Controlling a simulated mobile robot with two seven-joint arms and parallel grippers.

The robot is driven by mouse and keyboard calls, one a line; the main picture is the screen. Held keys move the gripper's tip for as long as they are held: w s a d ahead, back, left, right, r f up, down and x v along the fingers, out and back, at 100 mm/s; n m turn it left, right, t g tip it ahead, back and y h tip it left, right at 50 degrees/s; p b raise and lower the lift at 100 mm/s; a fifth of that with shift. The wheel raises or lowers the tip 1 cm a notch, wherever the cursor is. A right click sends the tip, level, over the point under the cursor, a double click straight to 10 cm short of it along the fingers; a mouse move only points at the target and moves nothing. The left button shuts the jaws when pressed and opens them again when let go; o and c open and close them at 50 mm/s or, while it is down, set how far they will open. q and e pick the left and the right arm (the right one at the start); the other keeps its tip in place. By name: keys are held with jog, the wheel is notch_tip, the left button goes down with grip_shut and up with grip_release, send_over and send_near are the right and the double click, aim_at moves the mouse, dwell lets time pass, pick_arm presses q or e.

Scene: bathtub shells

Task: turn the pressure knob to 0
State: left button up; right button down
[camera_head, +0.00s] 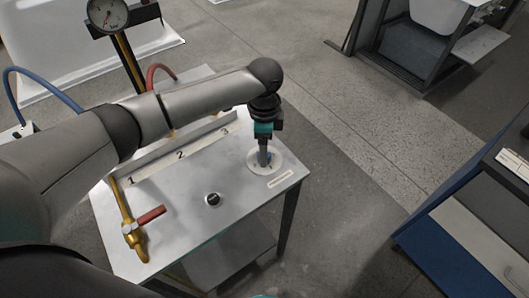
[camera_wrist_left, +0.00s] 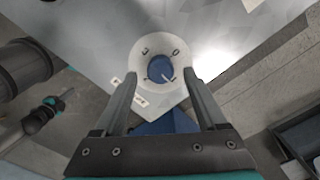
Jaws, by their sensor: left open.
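The pressure knob (camera_wrist_left: 160,68) is blue with a light pointer line and sits at the middle of a round white dial plate (camera_wrist_left: 150,46) with small marks around it. In the wrist view the pointer slants toward the lower right; I cannot read the marks surely. The dial plate lies flat on the metal table, by its right edge, in the head view (camera_head: 252,160). My left gripper (camera_wrist_left: 161,76) is open and points down over the dial, one finger on each side of the knob. In the head view the gripper (camera_head: 263,158) mostly hides the knob. Finger contact cannot be told.
The metal table (camera_head: 185,225) bears a rail numbered 1 to 3, a brass pipe with a red-handled valve (camera_head: 150,216) and a black knob (camera_head: 213,199). A pressure gauge (camera_head: 108,12) stands behind. A dark, teal-banded part, perhaps my right arm, shows left in the wrist view.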

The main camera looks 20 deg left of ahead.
pick_arm(q)
jog(key=shift+f, duration=1.05)
grip_shut()
